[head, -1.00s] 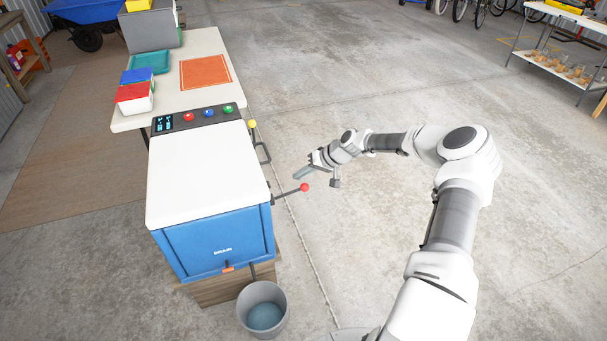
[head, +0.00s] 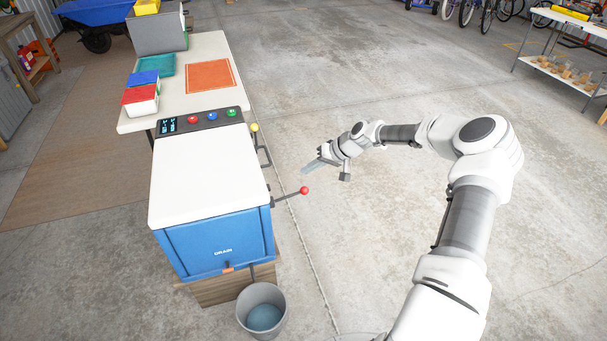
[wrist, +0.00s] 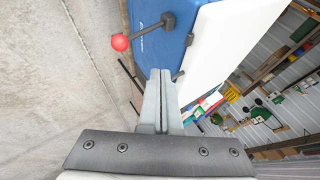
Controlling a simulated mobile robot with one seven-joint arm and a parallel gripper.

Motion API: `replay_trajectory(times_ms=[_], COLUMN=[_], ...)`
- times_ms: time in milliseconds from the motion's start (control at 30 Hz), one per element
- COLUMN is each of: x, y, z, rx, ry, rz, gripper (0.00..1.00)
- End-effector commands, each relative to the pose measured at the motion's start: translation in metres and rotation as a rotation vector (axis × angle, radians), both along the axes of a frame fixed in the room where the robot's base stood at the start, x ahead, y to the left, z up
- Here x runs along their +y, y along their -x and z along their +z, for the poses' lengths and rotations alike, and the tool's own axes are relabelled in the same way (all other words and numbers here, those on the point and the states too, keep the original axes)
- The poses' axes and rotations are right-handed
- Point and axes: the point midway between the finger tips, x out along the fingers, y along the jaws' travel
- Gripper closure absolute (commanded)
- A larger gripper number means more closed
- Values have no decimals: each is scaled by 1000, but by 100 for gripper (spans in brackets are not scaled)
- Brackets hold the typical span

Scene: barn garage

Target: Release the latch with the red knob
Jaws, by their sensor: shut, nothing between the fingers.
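The red knob (head: 304,190) is on the end of a dark lever (head: 287,196) that sticks out from the right side of the blue and white machine (head: 215,240). My gripper (head: 307,171) is shut and empty, just above and behind the knob in the head view, with a gap between them. In the wrist view the red knob (wrist: 120,42) is up and left of my shut fingertips (wrist: 161,72), apart from them. The lever runs from the knob to a dark pivot on the machine's side.
A yellow knob (head: 254,127) and a dark handle (head: 263,152) are on the same side, farther back. A grey bucket (head: 284,317) stands below the front drain. A table (head: 205,50) with bins is behind the machine.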

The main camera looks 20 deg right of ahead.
Motion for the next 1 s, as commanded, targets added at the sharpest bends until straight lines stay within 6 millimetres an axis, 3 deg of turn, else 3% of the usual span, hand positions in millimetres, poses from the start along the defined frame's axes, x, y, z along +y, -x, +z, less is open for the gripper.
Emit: replay_trajectory(times_ms=[100,333,1000], x=[-22,-46,-51], y=[12,27,31], z=[14,31,36], rx=[0,0,1], ry=[0,-1,-1], rz=[-1,2,5], gripper=[100,100,100])
